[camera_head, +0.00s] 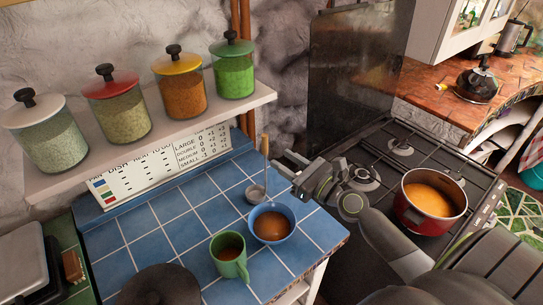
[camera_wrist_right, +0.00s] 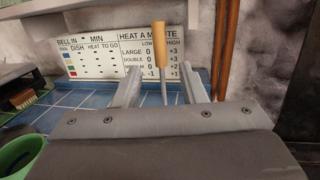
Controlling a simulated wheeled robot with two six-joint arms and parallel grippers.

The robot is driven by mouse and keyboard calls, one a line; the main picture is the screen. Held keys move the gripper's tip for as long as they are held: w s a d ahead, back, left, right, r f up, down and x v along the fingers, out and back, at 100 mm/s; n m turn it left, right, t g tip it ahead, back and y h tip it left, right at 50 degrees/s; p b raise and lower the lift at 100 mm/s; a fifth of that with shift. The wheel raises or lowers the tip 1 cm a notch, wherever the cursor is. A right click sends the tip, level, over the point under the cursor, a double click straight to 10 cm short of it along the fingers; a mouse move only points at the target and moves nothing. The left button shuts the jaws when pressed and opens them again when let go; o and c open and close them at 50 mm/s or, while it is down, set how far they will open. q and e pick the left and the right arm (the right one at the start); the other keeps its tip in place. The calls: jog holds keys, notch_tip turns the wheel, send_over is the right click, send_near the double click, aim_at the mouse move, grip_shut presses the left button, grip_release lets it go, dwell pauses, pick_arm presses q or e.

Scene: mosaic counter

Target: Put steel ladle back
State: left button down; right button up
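The steel ladle has a wooden handle (camera_head: 265,148) that points up and a round steel bowl (camera_head: 256,194) low by the blue tiled counter, just behind a blue bowl. My right gripper (camera_head: 279,168) is close on the right side of the ladle's shaft. In the right wrist view its two fingers (camera_wrist_right: 161,88) are spread, and the ladle (camera_wrist_right: 160,45) rises upright in the gap between them. I cannot tell whether either finger touches the shaft. The ladle's lower end is hidden in the wrist view. My left gripper is not in view.
A blue bowl (camera_head: 271,224) and a green mug (camera_head: 229,256), both with brown liquid, stand in front of the ladle. A shelf (camera_head: 160,140) with several lidded jars hangs above. A red pot (camera_head: 430,203) of orange soup sits on the stove at right.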

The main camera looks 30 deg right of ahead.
jog(key=b+v, duration=0.2)
jog(key=v, duration=0.3)
dwell(0.7)
